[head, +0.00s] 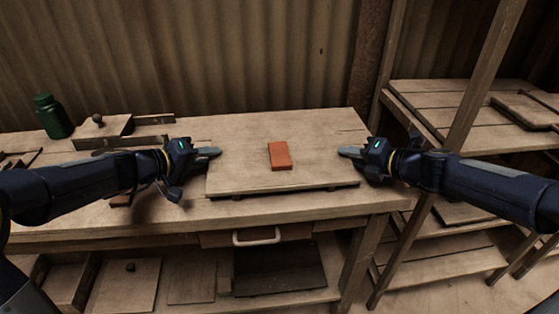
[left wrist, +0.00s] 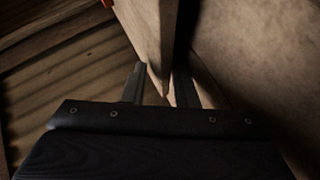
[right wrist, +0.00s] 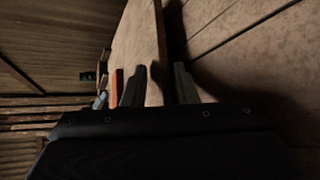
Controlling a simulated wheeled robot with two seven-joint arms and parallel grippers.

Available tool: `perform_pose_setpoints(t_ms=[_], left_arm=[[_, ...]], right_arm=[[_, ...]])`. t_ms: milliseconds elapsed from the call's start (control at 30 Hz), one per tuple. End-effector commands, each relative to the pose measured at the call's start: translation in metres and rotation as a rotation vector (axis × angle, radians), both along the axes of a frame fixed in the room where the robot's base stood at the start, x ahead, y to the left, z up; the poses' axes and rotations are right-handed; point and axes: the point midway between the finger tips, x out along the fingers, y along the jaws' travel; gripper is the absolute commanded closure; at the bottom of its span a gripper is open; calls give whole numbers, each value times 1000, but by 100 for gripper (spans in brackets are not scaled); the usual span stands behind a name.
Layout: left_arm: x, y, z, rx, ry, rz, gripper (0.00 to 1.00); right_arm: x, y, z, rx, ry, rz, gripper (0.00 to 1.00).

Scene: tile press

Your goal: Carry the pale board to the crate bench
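The pale board (head: 225,178) lies flat over the workbench, on low dark supports, with an orange tile (head: 279,155) on top. My left gripper (head: 207,152) is at the board's left edge. In the left wrist view its fingers (left wrist: 160,88) are apart, with the board's edge (left wrist: 150,35) between them. My right gripper (head: 350,152) is at the board's right edge. In the right wrist view its fingers (right wrist: 160,86) are also apart, one on each side of the board's edge (right wrist: 160,35). I cannot tell which bench is the crate bench.
The workbench (head: 300,209) has a drawer handle in front and a shelf below. A green bottle (head: 53,116) and a wooden block with a knob (head: 101,131) stand at the left. A slatted wooden rack (head: 440,105) with a post in front stands at the right.

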Motion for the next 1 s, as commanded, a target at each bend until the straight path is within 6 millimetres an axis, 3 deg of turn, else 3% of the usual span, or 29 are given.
perform_pose_setpoints(t_ms=[233,467,1000], left_arm=[[0,0,0,0,0,0,74],[0,0,0,0,0,0,100],[0,0,10,3,-4,-1,100]], right_arm=[[0,0,0,-1,-1,0,74],[0,0,0,-1,-1,0,100],[0,0,9,-1,-2,0,100]])
